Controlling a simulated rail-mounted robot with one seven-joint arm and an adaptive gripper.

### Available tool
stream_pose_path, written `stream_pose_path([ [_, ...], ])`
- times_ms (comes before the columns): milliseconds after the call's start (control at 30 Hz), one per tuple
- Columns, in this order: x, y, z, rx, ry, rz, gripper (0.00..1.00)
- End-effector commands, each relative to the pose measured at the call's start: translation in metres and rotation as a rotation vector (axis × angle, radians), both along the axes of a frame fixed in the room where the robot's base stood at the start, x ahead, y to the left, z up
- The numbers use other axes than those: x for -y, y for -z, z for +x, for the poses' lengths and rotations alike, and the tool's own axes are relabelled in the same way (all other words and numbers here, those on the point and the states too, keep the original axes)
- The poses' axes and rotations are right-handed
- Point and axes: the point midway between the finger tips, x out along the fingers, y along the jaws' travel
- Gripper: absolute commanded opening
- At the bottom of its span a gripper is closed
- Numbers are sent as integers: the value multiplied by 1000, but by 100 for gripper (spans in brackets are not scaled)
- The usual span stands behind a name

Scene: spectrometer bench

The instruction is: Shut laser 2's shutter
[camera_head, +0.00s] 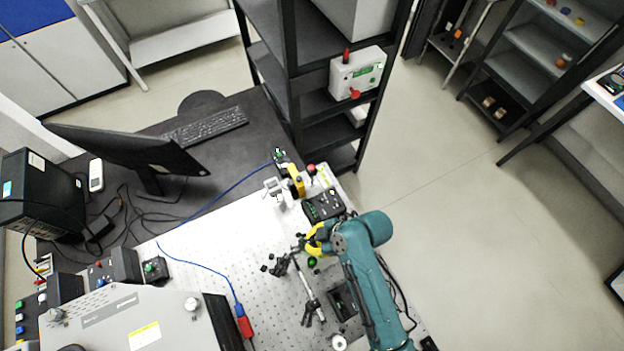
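My gripper (313,240) is at the end of my teal arm, low over the perforated optical bench (215,255), near its right side. Its yellow and dark fingers are small and partly merge with the optics, so I cannot tell whether they are open or shut. Just beyond it is a black box with small controls (324,205). Behind that stand a yellow part (296,182) and a red knob (311,169). I can read no label for laser 2, and I cannot make out which part is its shutter or its position.
Post-mounted optics (280,266) stand left of my gripper. A large grey instrument (140,318) fills the front left. A blue cable (222,195) crosses the bench. A monitor (125,150) and a dark shelf rack (290,75) stand behind. Open floor lies to the right.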

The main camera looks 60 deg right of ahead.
Motion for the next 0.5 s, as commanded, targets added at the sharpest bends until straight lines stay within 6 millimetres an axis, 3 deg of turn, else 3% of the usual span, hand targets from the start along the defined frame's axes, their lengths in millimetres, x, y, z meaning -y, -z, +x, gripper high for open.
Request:
stream_pose_path([
  [33,0,-2,1,2,0,-2,14],
  [167,0,-1,0,1,0,-1,39],
  [500,1,-3,-1,0,1,-1,40],
])
